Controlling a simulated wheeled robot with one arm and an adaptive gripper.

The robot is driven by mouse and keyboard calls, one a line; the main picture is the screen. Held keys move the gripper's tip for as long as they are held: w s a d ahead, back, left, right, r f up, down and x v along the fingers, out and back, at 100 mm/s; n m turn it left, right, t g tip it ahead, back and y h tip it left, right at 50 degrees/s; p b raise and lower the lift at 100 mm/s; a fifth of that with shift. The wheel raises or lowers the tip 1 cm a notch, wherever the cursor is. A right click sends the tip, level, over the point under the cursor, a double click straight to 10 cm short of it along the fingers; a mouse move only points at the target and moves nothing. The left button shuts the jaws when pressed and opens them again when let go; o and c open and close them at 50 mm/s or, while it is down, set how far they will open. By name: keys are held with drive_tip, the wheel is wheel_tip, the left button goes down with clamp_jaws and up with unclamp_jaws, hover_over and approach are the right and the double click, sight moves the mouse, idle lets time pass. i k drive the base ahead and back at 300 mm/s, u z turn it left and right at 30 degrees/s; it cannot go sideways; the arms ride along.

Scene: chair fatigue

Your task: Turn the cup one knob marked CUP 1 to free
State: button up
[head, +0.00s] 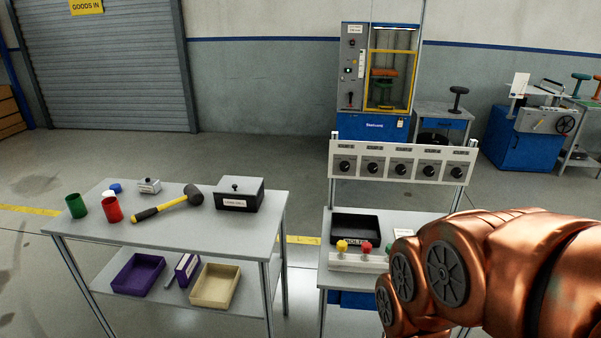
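A pale panel (386,182) stands on posts above the right bench. It carries several dark round knobs in a row, each on a grey plate with a small label above it. The labels are too small to read, so I cannot tell which is CUP 1. The leftmost knob (345,166) and the rightmost knob (457,173) both show clearly. How each knob is set is too small to tell. My copper arm fills the lower right, in front of part of the bench. My gripper is not visible.
The right bench holds a black tray (333,228) and a pale block (345,262) with yellow and red knobs. The left table (150,236) holds a red cup (112,209), green cup (76,206), mallet (168,205) and dark box (236,204). Floor shows between the tables.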

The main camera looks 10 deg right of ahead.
sight(344, 167)
drive_tip(key=u, duration=1.45)
drive_tip(key=i, duration=1.55)
drive_tip(key=z, duration=1.85)
